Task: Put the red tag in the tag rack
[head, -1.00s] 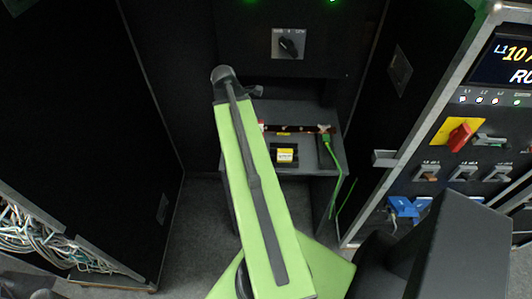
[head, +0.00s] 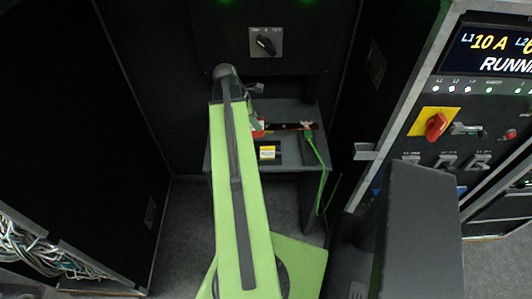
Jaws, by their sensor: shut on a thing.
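My gripper (head: 256,121) is mostly hidden behind my green arm, just right of the arm's far part. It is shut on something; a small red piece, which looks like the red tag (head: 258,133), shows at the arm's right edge. The fingertips are too small and covered to see clearly. No tag rack can be clearly made out.
A selector switch (head: 265,42) is on the back panel. A switch cabinet (head: 435,123) stands right, loose cables (head: 35,240) lower left.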

